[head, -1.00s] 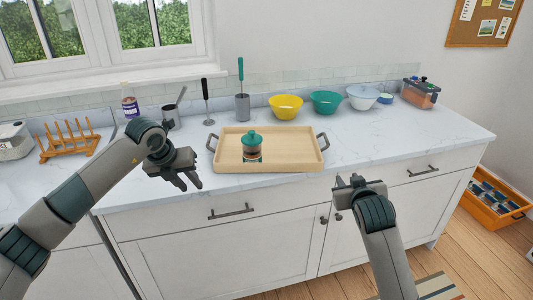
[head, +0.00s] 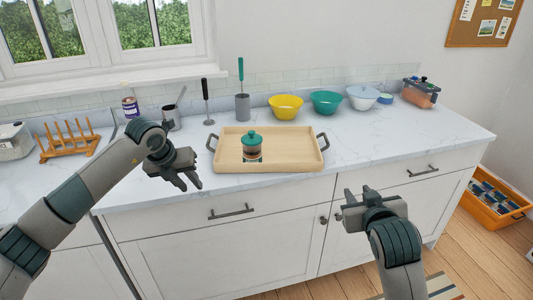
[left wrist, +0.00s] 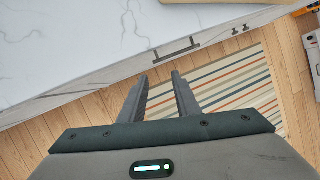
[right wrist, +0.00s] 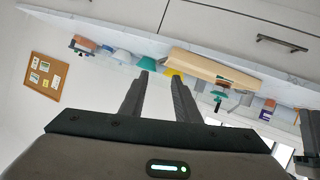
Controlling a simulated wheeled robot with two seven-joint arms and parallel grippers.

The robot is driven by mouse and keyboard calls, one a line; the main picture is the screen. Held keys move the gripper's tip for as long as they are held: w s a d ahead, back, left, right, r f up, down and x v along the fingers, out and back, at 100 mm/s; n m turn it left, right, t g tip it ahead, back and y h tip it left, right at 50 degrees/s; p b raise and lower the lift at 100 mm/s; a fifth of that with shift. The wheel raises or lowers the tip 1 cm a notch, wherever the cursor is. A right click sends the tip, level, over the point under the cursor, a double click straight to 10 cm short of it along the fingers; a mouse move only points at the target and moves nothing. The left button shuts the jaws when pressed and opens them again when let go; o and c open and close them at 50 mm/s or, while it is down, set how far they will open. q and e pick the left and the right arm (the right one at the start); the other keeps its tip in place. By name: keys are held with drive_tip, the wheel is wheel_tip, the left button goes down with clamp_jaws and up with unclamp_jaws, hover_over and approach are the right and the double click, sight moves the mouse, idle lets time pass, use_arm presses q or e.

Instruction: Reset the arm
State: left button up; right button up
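My left gripper (head: 188,184) hangs over the counter's front edge, left of the wooden tray. In the left wrist view its two fingers (left wrist: 159,77) stand apart with nothing between them. My right gripper (head: 358,190) is in front of the cabinet, below and right of the tray, with its fingers pointing up. In the right wrist view its fingers (right wrist: 160,76) are also apart and empty. Neither gripper touches anything.
The wooden tray (head: 299,158) holds a jar with a teal lid (head: 252,148). Yellow (head: 286,107), teal (head: 326,102) and white (head: 362,97) bowls stand behind. A wooden rack (head: 70,142) is at left. An orange crate (head: 490,203) sits on the floor at right.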

use_arm(q)
drive_tip(key=shift+f, duration=0.1)
use_arm(e)
drive_tip(key=shift+f, duration=0.1)
